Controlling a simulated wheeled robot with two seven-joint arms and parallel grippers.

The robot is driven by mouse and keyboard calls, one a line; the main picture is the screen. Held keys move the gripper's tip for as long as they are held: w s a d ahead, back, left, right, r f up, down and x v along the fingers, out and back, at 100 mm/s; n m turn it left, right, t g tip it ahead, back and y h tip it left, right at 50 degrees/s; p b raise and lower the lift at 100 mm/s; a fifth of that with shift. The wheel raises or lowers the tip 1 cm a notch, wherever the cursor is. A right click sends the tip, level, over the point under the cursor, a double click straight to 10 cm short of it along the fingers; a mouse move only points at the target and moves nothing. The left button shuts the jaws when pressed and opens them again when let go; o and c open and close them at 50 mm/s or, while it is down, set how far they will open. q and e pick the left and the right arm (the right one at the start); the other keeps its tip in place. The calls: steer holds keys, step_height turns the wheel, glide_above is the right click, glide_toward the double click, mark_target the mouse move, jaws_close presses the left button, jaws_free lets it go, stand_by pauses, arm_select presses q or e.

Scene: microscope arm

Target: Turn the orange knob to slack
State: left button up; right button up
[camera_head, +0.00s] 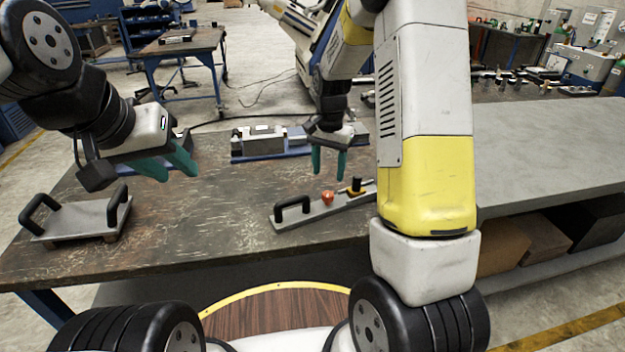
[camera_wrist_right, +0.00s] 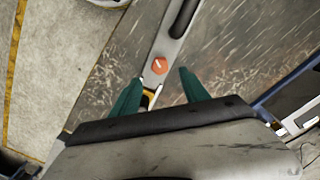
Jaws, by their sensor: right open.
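The orange knob (camera_head: 327,198) sits on a long grey metal bar (camera_head: 310,213) lying on the dark worn table. The bar has a black handle (camera_head: 292,208) at its left end and a black-and-yellow part (camera_head: 353,187) right of the knob. My right gripper (camera_head: 328,172) is above the bar, fingers pointing down, open and empty. In the right wrist view the knob (camera_wrist_right: 159,65) shows just beyond and between the two teal fingertips (camera_wrist_right: 160,77), apart from them. My left gripper (camera_head: 179,177) hangs above the table at left, fingers apart and empty.
A grey plate with two black handles (camera_head: 85,218) lies on the table's left side. A metal vise-like block on a blue base (camera_head: 262,143) stands at the back. The table (camera_head: 215,225) is clear between plate and bar. A grey bench (camera_head: 550,150) adjoins at right.

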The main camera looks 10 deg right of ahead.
mark_target(328, 194)
step_height(328, 194, down, 8)
steer(key=shift+r, duration=0.15)
steer(key=shift+c, duration=0.3)
jaws_close()
